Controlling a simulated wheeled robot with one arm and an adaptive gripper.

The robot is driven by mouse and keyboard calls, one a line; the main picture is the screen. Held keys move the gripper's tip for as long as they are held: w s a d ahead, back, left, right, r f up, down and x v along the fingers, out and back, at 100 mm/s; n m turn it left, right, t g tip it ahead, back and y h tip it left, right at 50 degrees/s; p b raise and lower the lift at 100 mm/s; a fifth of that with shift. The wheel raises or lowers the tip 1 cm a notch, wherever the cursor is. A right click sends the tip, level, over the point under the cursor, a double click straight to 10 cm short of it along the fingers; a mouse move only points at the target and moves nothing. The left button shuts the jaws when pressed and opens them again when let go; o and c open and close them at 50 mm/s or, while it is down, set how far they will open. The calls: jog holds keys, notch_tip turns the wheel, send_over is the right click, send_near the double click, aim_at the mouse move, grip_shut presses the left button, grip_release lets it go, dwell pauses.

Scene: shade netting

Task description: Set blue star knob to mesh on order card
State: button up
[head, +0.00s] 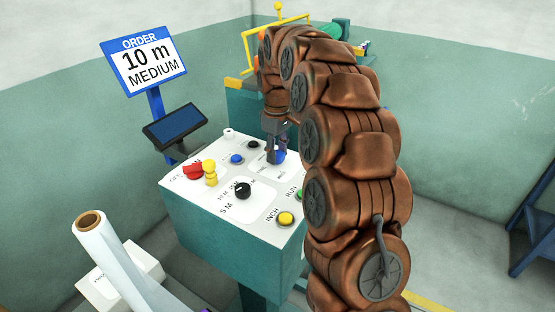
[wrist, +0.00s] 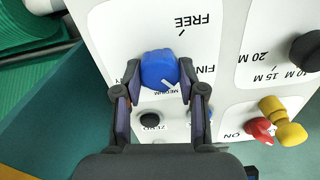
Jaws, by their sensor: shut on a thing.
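The order card (head: 148,62) reads "ORDER 10 m MEDIUM". The blue star knob (wrist: 158,68) sits on the white panel (wrist: 110,35); its edge also shows in the head view (head: 281,157), mostly behind my gripper (head: 276,151). In the wrist view my gripper (wrist: 160,78) has a finger on each side of the knob and is shut on it. The knob's white mark is at its lower right, close to the MEDIUM label (wrist: 178,93). FREE is printed at the upper right and FINE, partly hidden, at the right. Another label at the left is mostly hidden by a finger.
A black length knob (head: 242,190), red switch (head: 192,170) with a yellow piece (head: 210,172), and yellow INCH button (head: 286,218) share the panel. A dark screen (head: 175,125) stands behind it. A white roll (head: 105,255) is at front left.

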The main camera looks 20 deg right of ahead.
jog(key=m+b, duration=0.2)
jog(key=m, duration=0.1)
jog(key=shift+f+m, duration=0.1)
jog(key=shift+m, duration=0.2)
jog(key=shift+m+b, duration=1.15)
jog(key=shift+m, duration=0.65)
jog(key=o, duration=1.1)
jog(key=shift+o, duration=0.2)
